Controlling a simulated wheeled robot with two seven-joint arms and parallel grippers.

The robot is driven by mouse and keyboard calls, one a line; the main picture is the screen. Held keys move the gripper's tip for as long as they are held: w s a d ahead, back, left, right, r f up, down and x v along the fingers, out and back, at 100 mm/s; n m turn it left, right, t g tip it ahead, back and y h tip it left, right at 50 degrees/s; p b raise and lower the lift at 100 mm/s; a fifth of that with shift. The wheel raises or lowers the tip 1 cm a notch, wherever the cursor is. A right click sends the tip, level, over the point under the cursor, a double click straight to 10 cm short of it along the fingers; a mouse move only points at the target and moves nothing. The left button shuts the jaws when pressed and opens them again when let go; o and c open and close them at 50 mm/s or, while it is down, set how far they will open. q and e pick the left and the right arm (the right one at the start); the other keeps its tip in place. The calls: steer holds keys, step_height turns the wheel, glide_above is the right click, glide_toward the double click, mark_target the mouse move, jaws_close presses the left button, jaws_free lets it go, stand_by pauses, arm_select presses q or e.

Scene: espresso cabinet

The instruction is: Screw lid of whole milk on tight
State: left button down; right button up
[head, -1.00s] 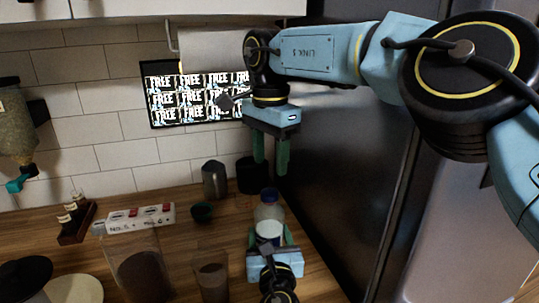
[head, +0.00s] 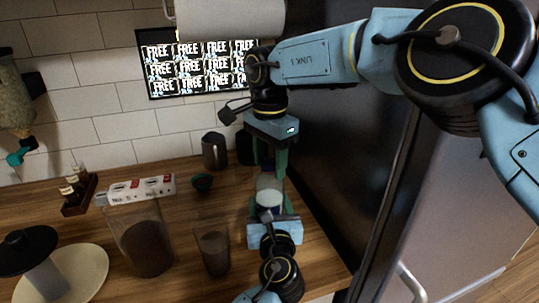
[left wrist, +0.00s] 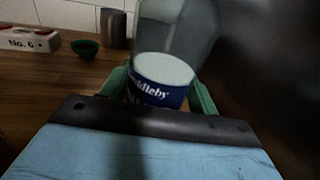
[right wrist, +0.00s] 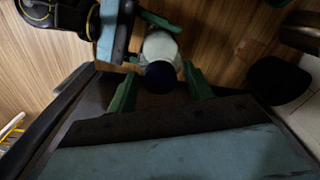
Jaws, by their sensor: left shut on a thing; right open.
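The milk bottle (head: 270,197) is translucent with a white lower part, and its blue label shows in the left wrist view (left wrist: 158,93). My left gripper (head: 270,212) is shut on the bottle, with green fingers on either side of it. The dark blue lid (right wrist: 160,77) sits on top of the bottle in the right wrist view. My right gripper (head: 268,170) points down from above and is open, its fingers spread to either side of the lid with gaps. In the head view the right fingers partly hide the bottle top. I cannot tell how tight the lid is.
A dark fridge (head: 345,180) stands close on the right. A metal cup (head: 214,150), a green bowl (head: 202,182) and a white box (head: 140,188) are behind left. A tall container (head: 145,240) and a glass (head: 213,248) stand on the wooden counter, left of the bottle.

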steer(key=shift+c, duration=0.3)
steer(key=c, duration=0.9)
steer(key=m, duration=0.6)
steer(key=shift+m, duration=0.4)
steer(key=o, duration=1)
steer(key=shift+o, duration=0.2)
steer(key=shift+r, duration=2.25)
